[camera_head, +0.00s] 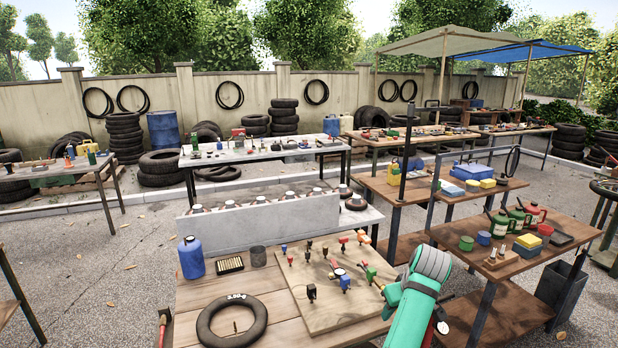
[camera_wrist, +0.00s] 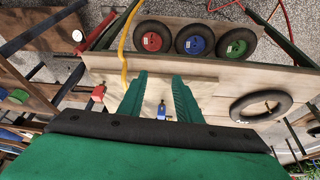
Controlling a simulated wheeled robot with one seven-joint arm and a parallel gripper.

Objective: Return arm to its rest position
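My arm (camera_head: 412,312), green with a grey ribbed joint, reaches up over the front right corner of the wooden bench in the head view. My gripper's fingers cannot be made out there. In the wrist view my gripper (camera_wrist: 159,76) has two green fingers standing apart, with nothing seen gripped. A small blue fitting (camera_wrist: 161,113) shows between the fingers, seemingly beyond them on the board. The pegboard (camera_head: 318,318) with several coloured fittings lies on the bench, left of my arm.
A black tyre (camera_head: 205,328) and a blue bottle (camera_head: 191,258) are on the bench. A brown table (camera_head: 535,268) with cans stands at right. Wheels with red (camera_wrist: 152,41), blue (camera_wrist: 195,46) and green (camera_wrist: 236,48) hubs lie near a yellow hose (camera_wrist: 124,52).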

